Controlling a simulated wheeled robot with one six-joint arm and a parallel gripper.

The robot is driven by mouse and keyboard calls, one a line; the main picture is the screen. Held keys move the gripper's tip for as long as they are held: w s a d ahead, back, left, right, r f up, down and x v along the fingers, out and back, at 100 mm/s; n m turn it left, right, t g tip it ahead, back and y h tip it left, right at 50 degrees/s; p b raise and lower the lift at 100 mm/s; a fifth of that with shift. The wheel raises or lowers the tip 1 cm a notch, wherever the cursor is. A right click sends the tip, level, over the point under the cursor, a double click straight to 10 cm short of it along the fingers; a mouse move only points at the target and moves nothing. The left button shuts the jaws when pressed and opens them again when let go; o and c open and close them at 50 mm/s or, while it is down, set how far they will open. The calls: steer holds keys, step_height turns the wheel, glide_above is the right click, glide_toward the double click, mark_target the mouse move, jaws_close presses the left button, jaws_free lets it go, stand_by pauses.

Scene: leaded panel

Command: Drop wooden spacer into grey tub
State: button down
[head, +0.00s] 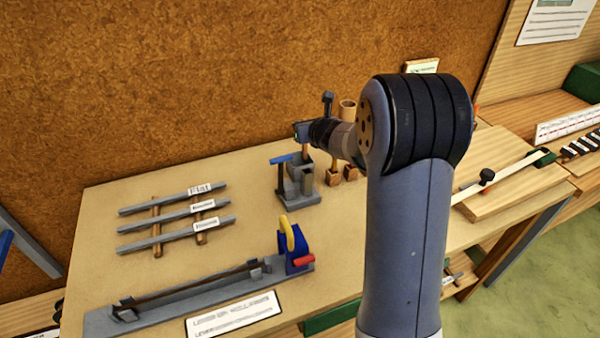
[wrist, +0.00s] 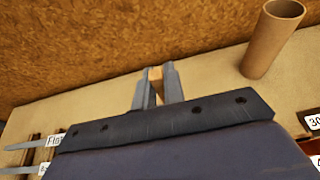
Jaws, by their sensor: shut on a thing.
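My gripper (wrist: 157,84) is shut on a small wooden spacer (wrist: 156,74), which shows between the two grey fingertips in the wrist view. In the head view my wrist reaches left over the back of the bench, partly hidden by my own arm. A grey blocky fixture (head: 299,197) with a blue-handled part stands on the bench below it. I cannot tell whether any grey part there is the grey tub, and no tub shows clearly in the wrist view.
A brown tube (wrist: 275,38) stands to the right in the wrist view. Labelled grey strips (head: 175,217) lie on a wooden rack at left. A long grey jig (head: 190,300) with a blue block and yellow handle (head: 290,235) lies at the front. The cork wall (head: 200,80) rises behind.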

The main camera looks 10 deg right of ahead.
steer(key=c, duration=1.4)
jaws_free()
steer(key=v, duration=1)
steer(key=shift+s, duration=0.35)
steer(key=shift+w+r, duration=0.1)
steer(key=shift+w, duration=0.05)
steer(key=w+p, duration=0.1)
steer(key=w, duration=0.2)
steer(key=w+a+p, duration=0.1)
steer(key=w, duration=0.5)
steer(key=shift+w+a+f+p, duration=0.2)
steer(key=shift+a+f+p, duration=0.2)
steer(key=shift+r+p, duration=0.45)
steer(key=shift+r, duration=0.05)
